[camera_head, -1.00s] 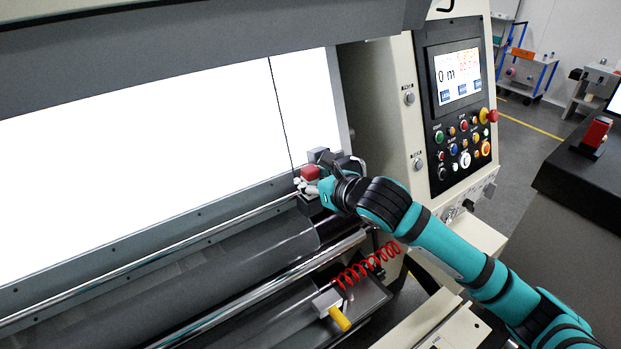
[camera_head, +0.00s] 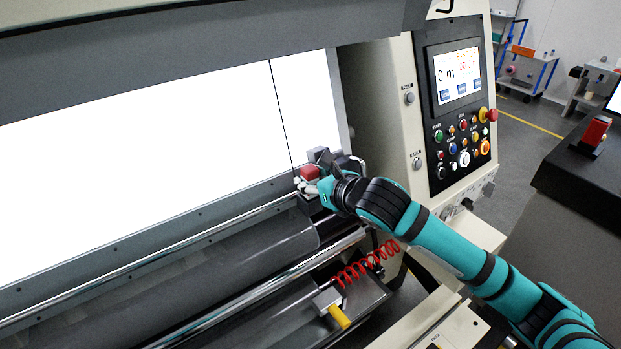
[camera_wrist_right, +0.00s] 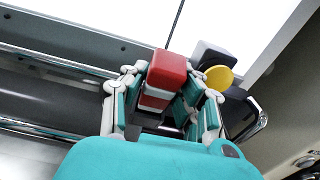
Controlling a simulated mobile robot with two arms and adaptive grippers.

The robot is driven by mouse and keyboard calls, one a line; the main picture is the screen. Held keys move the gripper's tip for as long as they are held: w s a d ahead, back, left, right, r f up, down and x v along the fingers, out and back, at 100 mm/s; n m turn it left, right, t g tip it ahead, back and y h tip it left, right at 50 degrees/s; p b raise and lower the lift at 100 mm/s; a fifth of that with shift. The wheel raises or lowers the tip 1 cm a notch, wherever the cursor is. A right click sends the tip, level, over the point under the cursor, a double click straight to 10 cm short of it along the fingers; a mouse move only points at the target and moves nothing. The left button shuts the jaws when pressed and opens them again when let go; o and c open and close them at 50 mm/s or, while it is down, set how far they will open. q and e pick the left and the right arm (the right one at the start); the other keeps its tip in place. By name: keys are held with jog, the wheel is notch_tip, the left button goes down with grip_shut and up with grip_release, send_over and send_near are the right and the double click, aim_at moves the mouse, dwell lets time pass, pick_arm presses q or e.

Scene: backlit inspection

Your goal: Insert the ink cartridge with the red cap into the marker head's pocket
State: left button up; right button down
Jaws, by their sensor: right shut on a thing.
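The ink cartridge with the red cap (camera_head: 310,172) is at the lower right of the lit panel in the head view. In the right wrist view the cartridge (camera_wrist_right: 165,72) sits between the two fingers, with a white band below its red cap. My right gripper (camera_head: 305,184) is shut on it. The marker head (camera_head: 322,156) is a dark grey block right beside the cartridge; a yellow disc shows on it in the right wrist view. The pocket is hidden by the cartridge and fingers, so I cannot tell how deep the cartridge sits. My left gripper is out of view.
The bright lit panel (camera_head: 150,150) stands behind, with metal rollers (camera_head: 260,285) in front. A red coiled hose (camera_head: 365,265) and a yellow-handled tool (camera_head: 339,317) are below the arm. A control panel (camera_head: 462,130) is to the right. A red-topped object (camera_head: 596,131) stands on the dark table far right.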

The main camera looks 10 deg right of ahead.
jog(key=shift+f+b, duration=0.4)
jog(key=shift+f, duration=0.6)
dwell(0.7)
jog(key=c, duration=0.9)
grip_release()
jog(key=shift+d, duration=0.1)
